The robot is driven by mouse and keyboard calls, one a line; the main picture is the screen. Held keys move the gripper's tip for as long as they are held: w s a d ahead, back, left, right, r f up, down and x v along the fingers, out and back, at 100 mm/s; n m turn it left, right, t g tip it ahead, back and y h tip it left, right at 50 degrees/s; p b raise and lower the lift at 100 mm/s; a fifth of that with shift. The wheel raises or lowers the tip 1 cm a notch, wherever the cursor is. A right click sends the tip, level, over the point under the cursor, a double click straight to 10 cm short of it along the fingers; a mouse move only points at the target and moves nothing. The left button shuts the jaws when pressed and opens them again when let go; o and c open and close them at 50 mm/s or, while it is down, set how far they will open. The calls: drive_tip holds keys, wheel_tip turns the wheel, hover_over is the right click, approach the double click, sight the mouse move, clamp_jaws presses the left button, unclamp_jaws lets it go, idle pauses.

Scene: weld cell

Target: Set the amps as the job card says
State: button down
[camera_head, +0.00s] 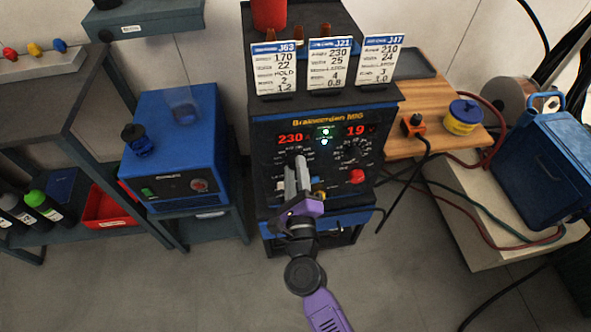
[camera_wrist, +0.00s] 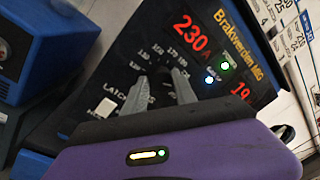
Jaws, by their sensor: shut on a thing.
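The dark blue welder labelled Brakwerden MIG (camera_head: 262,140) has two red readouts. The left readout (camera_head: 290,139) shows 230 and the right readout (camera_head: 355,130) shows 19. My gripper (camera_head: 297,160) is at the left dial, shut on its dark knob (camera_wrist: 160,78), which the fingers mostly hide. Three job cards stand on top: J63 (camera_head: 274,70) with 170, J21 (camera_head: 330,66) with 230, and J47 (camera_head: 380,64) with 210.
A second knob (camera_head: 353,152) and a red button (camera_head: 357,176) are on the panel's right side. A white switch (camera_wrist: 106,108) marked LATCH shows in the wrist view. A blue box (camera_head: 175,150) stands left, a wooden bench (camera_head: 400,146) right. The floor in front is clear.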

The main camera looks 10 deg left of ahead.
drive_tip(key=shift+m, duration=0.9)
drive_tip(key=c, duration=1)
unclamp_jaws()
drive_tip(key=v, duration=0.7)
drive_tip(key=shift+s, duration=0.45)
